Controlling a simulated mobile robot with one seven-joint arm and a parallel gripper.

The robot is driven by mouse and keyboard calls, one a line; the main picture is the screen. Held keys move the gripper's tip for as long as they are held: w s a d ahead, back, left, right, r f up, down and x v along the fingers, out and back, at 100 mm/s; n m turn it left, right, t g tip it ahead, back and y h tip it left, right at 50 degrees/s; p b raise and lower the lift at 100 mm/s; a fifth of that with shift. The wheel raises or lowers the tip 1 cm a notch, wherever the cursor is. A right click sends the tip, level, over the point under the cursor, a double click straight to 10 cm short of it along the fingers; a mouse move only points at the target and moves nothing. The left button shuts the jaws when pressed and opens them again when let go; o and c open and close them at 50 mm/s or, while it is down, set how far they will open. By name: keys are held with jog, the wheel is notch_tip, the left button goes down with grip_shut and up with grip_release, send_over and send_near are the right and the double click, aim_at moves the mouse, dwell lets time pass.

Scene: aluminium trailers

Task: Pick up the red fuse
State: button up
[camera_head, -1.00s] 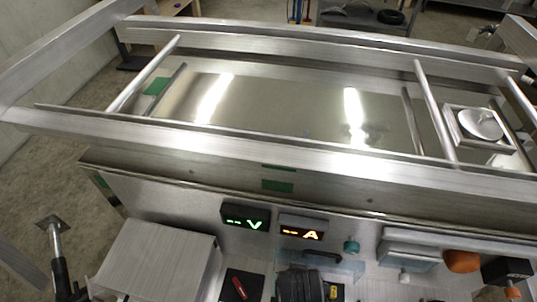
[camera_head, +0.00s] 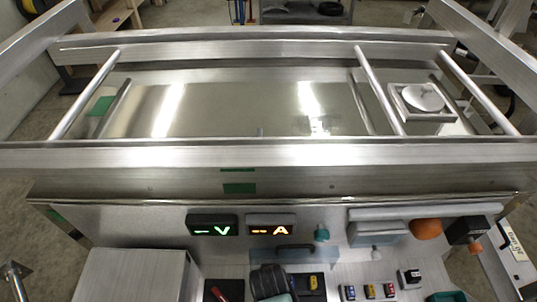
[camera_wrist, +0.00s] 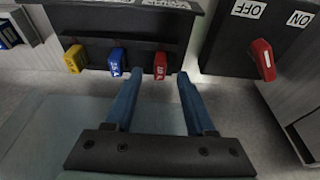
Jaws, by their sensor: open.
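The red fuse (camera_wrist: 160,65) stands in a black holder (camera_wrist: 95,18) in the wrist view, at the right end of a row with a blue fuse (camera_wrist: 116,62) and a yellow fuse (camera_wrist: 75,58). My gripper (camera_wrist: 159,74) is open, its two blue fingers pointing at the red fuse. The fuse shows in the gap between the fingertips; I cannot tell whether they touch it. In the head view the yellow fuse (camera_head: 313,282) shows beside my dark gripper body, and I cannot make out the red fuse of this row there.
A switch with a red lever (camera_wrist: 263,58) and ON and OFF labels stands right of the holder in the wrist view. In the head view, more small coloured fuses (camera_head: 369,291) stand to the right. Two lit displays (camera_head: 213,226) sit behind. A metal box (camera_head: 130,275) stands at left.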

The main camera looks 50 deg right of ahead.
jog(key=shift+x, duration=1)
grip_shut()
